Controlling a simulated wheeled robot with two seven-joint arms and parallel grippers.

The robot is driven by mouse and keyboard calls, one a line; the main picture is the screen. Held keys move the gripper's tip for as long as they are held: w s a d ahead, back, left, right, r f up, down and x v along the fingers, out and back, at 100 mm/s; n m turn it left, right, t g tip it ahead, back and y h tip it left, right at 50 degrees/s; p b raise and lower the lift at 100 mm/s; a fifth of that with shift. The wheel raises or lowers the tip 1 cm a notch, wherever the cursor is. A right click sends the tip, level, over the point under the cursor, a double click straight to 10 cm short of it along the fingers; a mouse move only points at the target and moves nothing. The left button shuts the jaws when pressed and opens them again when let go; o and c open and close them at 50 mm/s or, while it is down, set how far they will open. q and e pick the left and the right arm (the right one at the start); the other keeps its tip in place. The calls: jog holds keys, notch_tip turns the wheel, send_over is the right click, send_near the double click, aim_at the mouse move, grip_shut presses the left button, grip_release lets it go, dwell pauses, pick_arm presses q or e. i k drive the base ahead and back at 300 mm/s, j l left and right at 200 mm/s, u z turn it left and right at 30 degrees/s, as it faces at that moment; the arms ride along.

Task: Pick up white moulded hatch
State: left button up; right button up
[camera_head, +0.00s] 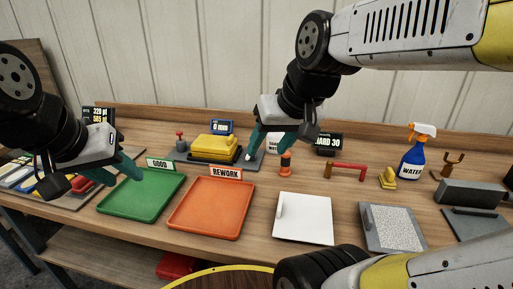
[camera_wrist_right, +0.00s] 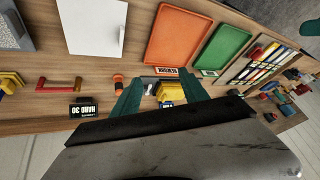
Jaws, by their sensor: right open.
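A small white piece (camera_head: 248,156), which looks like the moulded hatch, lies on the grey plate beside the yellow mould block (camera_head: 214,147). It is small and its shape is partly hidden. My right gripper (camera_head: 269,143) is open above the right side of that plate, its teal fingers close to the white piece. In the right wrist view the gripper (camera_wrist_right: 160,88) has its fingers apart, with the plate and the yellow block (camera_wrist_right: 170,92) beyond them. I cannot tell if a finger touches the piece. My left gripper (camera_head: 128,166) hangs over the green tray's back left; its opening is unclear.
The green GOOD tray (camera_head: 140,208) and orange REWORK tray (camera_head: 210,222) look empty. A flat white panel (camera_head: 303,230) and a speckled grey panel (camera_head: 393,242) lie to the right. An orange-black post (camera_head: 285,164) and the HARD 30 sign (camera_head: 329,141) stand near my right gripper.

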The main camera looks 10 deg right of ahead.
aim_at(299, 217)
jog(key=k+l+z, duration=0.1)
jog(key=z, duration=0.35)
jog(key=k+l+z, duration=0.1)
jog(key=l+z, duration=0.15)
jog(key=z, duration=0.15)
